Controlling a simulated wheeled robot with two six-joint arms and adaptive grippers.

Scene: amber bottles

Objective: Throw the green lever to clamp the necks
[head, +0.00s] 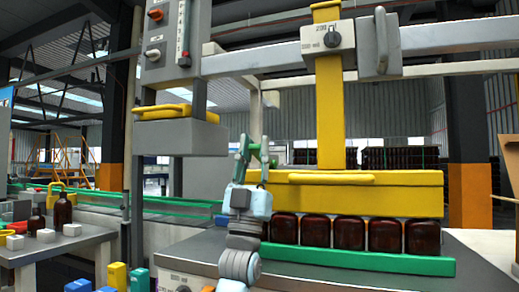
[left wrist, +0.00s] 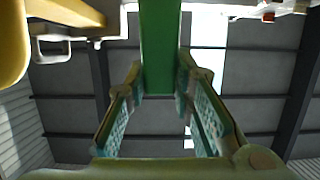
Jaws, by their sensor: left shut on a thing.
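The green lever (head: 265,150) stands at the left end of the yellow clamp head (head: 405,202) in the head view. My left gripper (head: 248,152) is at the lever, with its arm coming up from below. In the left wrist view the lever (left wrist: 160,50) is a broad green bar running between the two fingers of the left gripper (left wrist: 160,100). The gripper is shut on it. Several amber bottles (head: 349,234) stand in a row under the clamp head, behind a green rail (head: 360,262). Their necks are hidden by the clamp head. My right gripper is not in view.
A yellow column (head: 330,110) rises above the clamp head. A grey control box (head: 178,40) hangs at upper left, with a yellow handle (head: 165,112) below. Colored blocks (head: 117,275) sit low at left.

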